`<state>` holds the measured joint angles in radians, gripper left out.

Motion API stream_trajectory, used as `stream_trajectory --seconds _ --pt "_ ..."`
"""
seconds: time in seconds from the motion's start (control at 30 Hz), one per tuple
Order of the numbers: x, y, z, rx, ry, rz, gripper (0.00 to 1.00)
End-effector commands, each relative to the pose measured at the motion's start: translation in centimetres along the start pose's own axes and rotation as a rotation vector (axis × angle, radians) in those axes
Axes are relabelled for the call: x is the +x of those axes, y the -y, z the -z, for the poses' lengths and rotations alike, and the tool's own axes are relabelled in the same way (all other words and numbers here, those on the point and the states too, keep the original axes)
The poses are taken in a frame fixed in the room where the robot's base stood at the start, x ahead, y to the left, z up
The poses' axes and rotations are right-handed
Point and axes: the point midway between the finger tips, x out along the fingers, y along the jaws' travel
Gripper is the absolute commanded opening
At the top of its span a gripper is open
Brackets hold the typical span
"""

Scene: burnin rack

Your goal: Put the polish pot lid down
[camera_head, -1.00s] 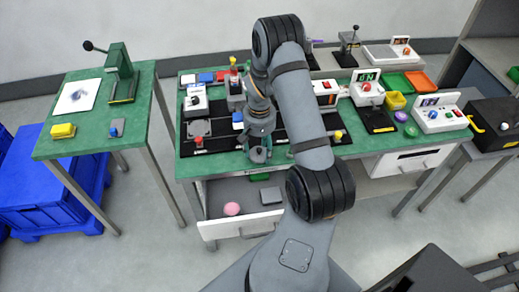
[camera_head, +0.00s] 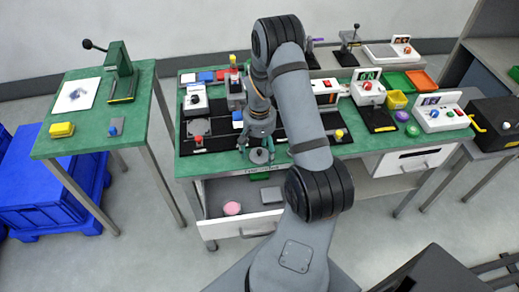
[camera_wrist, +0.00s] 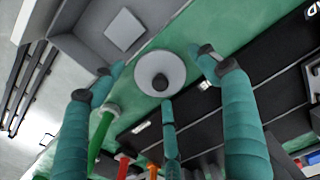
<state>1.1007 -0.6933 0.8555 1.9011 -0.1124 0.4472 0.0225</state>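The polish pot lid, a pale grey disc with a dark knob (camera_head: 260,156), lies knob-up on the green bench top at its front edge, above the open drawer. The wrist view shows the lid (camera_wrist: 176,66) between my spread fingers, with gaps around it. My gripper (camera_head: 258,146) is open just over the lid; its fingers also show in the wrist view (camera_wrist: 158,76). A round pink thing with a pale rim (camera_head: 232,208), possibly the pot, sits in the drawer.
The open drawer (camera_head: 240,226) juts out below the bench front and also holds a grey square block (camera_head: 271,195). Black fixtures and small devices crowd the bench behind my gripper. A smaller green table (camera_head: 90,142) stands at the left across a gap.

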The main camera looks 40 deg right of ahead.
Motion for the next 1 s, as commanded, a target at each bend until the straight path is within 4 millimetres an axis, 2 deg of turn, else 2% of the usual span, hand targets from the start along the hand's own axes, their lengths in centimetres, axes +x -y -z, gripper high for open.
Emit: stream_trajectory --seconds 0.27,0.6,0.7,0.83,1.0 --pt "-2.1 0.0 0.2 0.002 -0.005 0.001 0.74" --pt "-9.6 0.0 0.2 0.001 -0.009 0.000 0.74" --pt "-11.3 0.0 0.1 0.003 -0.007 0.001 0.74" --pt "-12.7 -0.1 0.1 0.003 -0.004 0.000 0.74" --pt "-13.3 -0.1 0.1 0.002 -0.002 0.000 0.74"
